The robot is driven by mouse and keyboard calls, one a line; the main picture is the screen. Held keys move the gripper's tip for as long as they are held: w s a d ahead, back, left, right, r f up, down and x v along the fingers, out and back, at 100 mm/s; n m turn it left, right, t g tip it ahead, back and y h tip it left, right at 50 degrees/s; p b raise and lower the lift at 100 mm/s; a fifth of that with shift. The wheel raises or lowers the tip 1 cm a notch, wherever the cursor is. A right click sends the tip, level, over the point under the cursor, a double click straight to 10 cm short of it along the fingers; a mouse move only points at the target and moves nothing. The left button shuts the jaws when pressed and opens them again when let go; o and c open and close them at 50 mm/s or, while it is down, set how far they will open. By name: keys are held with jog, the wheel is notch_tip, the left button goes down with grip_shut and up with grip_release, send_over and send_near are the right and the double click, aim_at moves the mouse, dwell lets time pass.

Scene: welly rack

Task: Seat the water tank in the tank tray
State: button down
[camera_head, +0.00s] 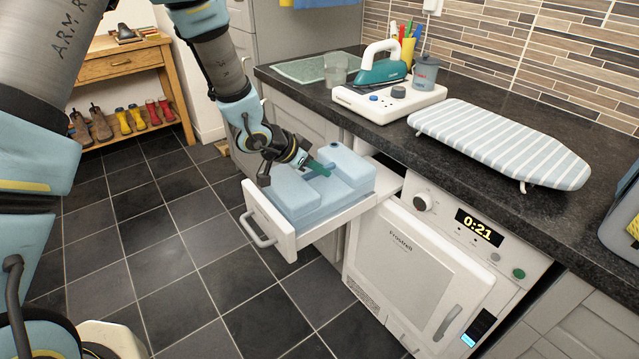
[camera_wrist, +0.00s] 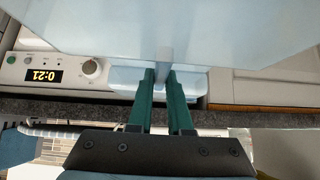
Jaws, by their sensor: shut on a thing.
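The water tank (camera_head: 303,197) is a pale blue, block-shaped container with a recess in its top. In the head view it sits in or just over the open white tank tray (camera_head: 289,240), within the tray's outline. I cannot tell whether it is fully down. My gripper (camera_head: 320,170) reaches in from above and left, with its green fingers at the tank's top recess. In the wrist view the green fingers (camera_wrist: 165,103) close on a narrow bar of the tank (camera_wrist: 170,25), which fills the upper picture. The tray floor is hidden under the tank.
The tray juts out left of the white dryer (camera_head: 410,265), whose display reads 0:21. Above runs a dark worktop (camera_head: 400,130) with an iron (camera_head: 381,68) on its station and a striped ironing board (camera_head: 500,140). The tiled floor (camera_head: 170,270) in front is clear.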

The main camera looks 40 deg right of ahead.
aim_at(316, 186)
notch_tip(316, 186, down, 3)
jog(key=shift+f, duration=0.2)
jog(key=shift+a+f, duration=0.3)
jog(key=shift+f, duration=0.35)
jog(key=c, duration=0.8)
grip_release()
jog(key=shift+a+f, duration=0.1)
jog(key=shift+a, duration=0.05)
jog(key=shift+c, duration=0.2)
jog(key=v, duration=1.1)
jog(key=shift+w+r, duration=0.1)
jog(key=shift+r, duration=0.55)
